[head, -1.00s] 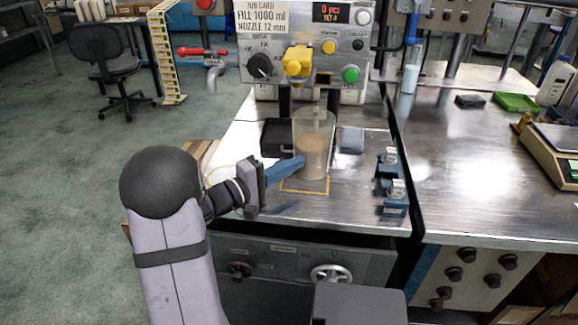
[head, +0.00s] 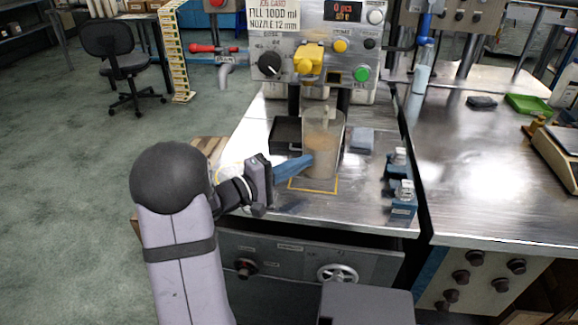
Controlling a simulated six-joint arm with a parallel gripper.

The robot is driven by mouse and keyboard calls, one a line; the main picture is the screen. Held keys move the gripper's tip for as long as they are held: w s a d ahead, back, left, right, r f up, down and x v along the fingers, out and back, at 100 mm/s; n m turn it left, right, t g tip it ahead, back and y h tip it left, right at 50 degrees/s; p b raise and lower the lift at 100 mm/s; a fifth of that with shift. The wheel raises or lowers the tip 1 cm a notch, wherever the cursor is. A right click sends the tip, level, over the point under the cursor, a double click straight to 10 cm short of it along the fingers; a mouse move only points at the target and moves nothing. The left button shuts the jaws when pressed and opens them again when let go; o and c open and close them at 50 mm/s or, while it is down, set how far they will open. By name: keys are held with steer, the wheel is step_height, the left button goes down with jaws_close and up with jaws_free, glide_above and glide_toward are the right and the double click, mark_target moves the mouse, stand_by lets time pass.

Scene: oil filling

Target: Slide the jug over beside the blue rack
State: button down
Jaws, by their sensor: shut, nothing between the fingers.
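The jug (head: 325,140) is a clear cylinder with tan liquid. It stands upright on the steel bench under the filling machine, at the back edge of a yellow outlined square. The blue rack (head: 402,187) stands to the right of the jug, near the bench's right edge, with clear-topped items in it. A gap of bare steel lies between them. My gripper (head: 309,160) has its blue fingers shut, with no object between them. Their tips are at the lower left side of the jug; I cannot tell whether they touch it.
A black tray (head: 286,134) lies behind and left of the jug. A grey-blue block (head: 361,140) lies to its right, behind the gap. The filling machine's yellow nozzle part (head: 309,63) hangs above. A seam separates this bench from the right-hand steel table (head: 470,180).

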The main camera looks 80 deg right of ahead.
steer(key=shift+w+f, duration=0.1)
steer(key=shift+w, duration=0.55)
steer(key=w+b, duration=0.1)
steer(key=w, duration=0.1)
steer(key=shift+w, duration=0.3)
steer(key=b+v, duration=0.1)
steer(key=v, duration=0.7)
steer(key=shift+w+a, duration=0.2)
steer(key=shift+v, duration=0.8)
steer(key=shift+n+t+h, duration=0.5)
steer(key=shift+t, duration=0.1)
steer(key=w+p, duration=0.1)
steer(key=w, duration=0.3)
steer(key=w+p, duration=0.1)
steer(key=w, duration=0.3)
steer(key=shift+w+d+f+p, duration=0.1)
steer(key=shift+w+d+p, duration=0.2)
steer(key=shift+w, duration=0.1)
steer(key=p+x, duration=0.2)
steer(key=x, duration=1.8)
steer(key=shift+s, duration=0.2)
steer(key=shift+s+a+p, duration=0.25)
steer(key=shift+s+a, duration=0.1)
steer(key=shift+s, duration=0.25)
steer(key=shift+s+a+p, duration=0.25)
steer(key=shift+s+a, duration=0.05)
steer(key=shift+s, duration=0.35)
steer(key=shift+s+a, duration=0.2)
steer(key=shift+s, duration=0.25)
steer(key=shift+f, duration=0.1)
